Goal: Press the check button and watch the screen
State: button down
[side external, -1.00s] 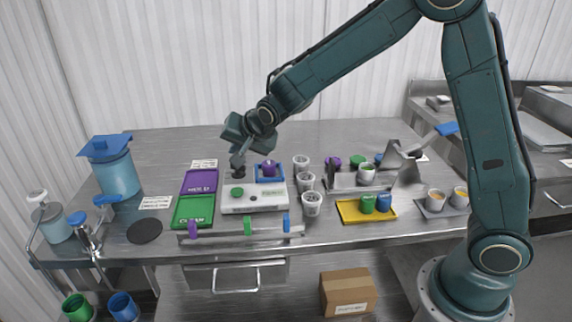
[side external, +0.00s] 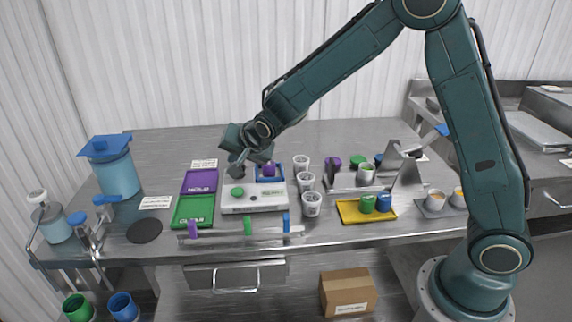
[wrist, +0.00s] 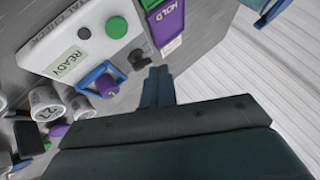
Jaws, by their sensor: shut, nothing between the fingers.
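A white box-shaped checking device (side external: 262,198) stands mid-table, with a large green round button (side external: 237,191) on its top left. In the wrist view the device (wrist: 40,22) shows a pale screen (wrist: 68,62) reading "READY", the green button (wrist: 116,27) and a small dark round spot (wrist: 84,33). My gripper (side external: 239,167) is shut and empty, above and behind the device, apart from the green button. Its fingertips show in the wrist view (wrist: 158,72), close to a small black object (wrist: 138,58) behind the device.
A purple HOLD tray (side external: 200,181) and green CLEAR tray (side external: 193,211) lie left of the device. A blue tray (side external: 282,180) with a purple item is behind it. White cups (side external: 312,204) stand to its right. A rail (side external: 270,231) with coloured sliders runs in front.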

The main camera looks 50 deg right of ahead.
aim_at(239, 193)
jog(key=shift+f, duration=3.5)
jog(key=shift+f, duration=0.95)
dwell(0.5)
jog(key=shift+r, duration=0.95)
jog(key=shift+r, duration=0.15)
jog(key=shift+r, duration=2.4)
